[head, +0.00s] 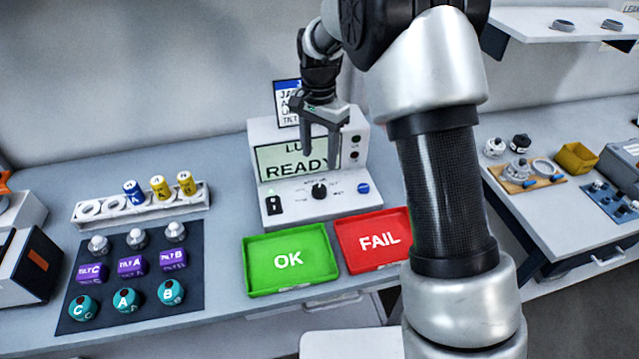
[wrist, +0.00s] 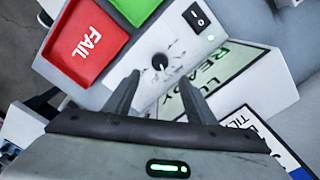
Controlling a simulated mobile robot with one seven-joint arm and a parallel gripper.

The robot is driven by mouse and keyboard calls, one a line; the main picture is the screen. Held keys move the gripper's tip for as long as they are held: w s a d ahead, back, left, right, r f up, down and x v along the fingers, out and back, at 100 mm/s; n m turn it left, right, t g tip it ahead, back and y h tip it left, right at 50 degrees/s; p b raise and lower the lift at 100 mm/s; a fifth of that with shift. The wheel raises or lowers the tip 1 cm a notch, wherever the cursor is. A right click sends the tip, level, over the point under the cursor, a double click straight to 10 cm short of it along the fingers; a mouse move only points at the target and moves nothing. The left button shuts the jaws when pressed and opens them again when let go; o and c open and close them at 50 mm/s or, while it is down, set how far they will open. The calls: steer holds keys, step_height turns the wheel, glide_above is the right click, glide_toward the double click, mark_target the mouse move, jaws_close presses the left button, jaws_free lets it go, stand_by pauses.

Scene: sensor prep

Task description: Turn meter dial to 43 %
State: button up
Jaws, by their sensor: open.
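The meter (head: 275,205) is a light grey box on the bench with a sloped front panel. Its screen (head: 275,165) reads "READY", with another line partly hidden by my gripper. The black dial (head: 319,190) sits on the lower panel between a black rocker switch (head: 274,204) and a blue button (head: 363,188). The dial also shows in the wrist view (wrist: 160,62), with a light pointer mark and a scale too small to read. My gripper (head: 321,152) is open and empty in front of the screen, above the dial. In the wrist view its fingertips (wrist: 160,80) appear on either side below the dial, apart from it.
A green OK tray (head: 262,282) and a red FAIL tray (head: 350,264) lie in front of the meter. A rack (head: 110,214) with several coloured cylinders and a dark mat (head: 75,318) with labelled parts are at left. A side bench (head: 560,215) is at right.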

mark_target(319, 189)
step_height(319, 189, down, 11)
steer(key=shift+f, duration=0.1)
stand_by(0.3)
steer(key=c, duration=1)
steer(key=shift+c, duration=0.2)
